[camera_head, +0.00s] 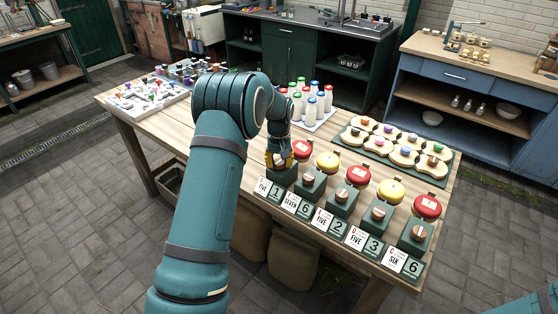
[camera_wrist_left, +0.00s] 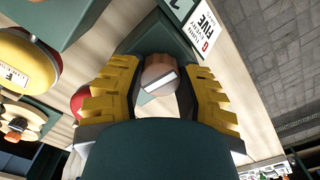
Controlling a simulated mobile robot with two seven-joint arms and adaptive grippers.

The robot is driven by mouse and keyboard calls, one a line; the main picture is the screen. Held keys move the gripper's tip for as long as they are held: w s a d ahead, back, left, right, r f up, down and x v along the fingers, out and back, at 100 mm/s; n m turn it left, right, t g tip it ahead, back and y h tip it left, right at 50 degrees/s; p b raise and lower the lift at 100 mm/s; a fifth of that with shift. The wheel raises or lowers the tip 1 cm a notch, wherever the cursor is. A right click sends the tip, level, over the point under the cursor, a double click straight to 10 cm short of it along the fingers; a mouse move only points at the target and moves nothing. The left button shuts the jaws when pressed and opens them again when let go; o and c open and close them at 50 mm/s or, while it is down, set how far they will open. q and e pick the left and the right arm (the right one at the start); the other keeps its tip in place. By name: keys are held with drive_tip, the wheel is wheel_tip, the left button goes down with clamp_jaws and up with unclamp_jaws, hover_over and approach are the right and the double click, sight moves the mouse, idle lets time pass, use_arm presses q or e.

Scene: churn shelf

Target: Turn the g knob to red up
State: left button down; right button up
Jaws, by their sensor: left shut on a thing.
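The g knob (camera_wrist_left: 160,74) is a round copper-brown knob with a pale bar across its face. It sits on a dark green box (camera_head: 281,174) at the left end of the row. The card beside it (camera_wrist_left: 205,32) reads G and FIVE. My left gripper (camera_head: 279,160) is over this box, and its yellow fingers (camera_wrist_left: 160,92) are shut on the knob, one on each side. No red shows on the part of the knob in view. In the head view the gripper hides most of the knob. My right gripper is out of view.
More knob boxes (camera_head: 379,214) with numbered cards run along the table's front edge to the right. Red and yellow domes (camera_head: 390,191) stand behind them. Farther back are capped bottles (camera_head: 311,106) and a green tray (camera_head: 449,156) of wooden pieces.

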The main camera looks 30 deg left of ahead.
sight(279, 162)
use_arm(q)
drive_tip(key=shift+n, duration=0.6)
drive_tip(key=c, duration=0.5)
unclamp_jaws()
wheel_tip(279, 162, up, 12)
drive_tip(key=shift+f, duration=0.1)
idle(0.6)
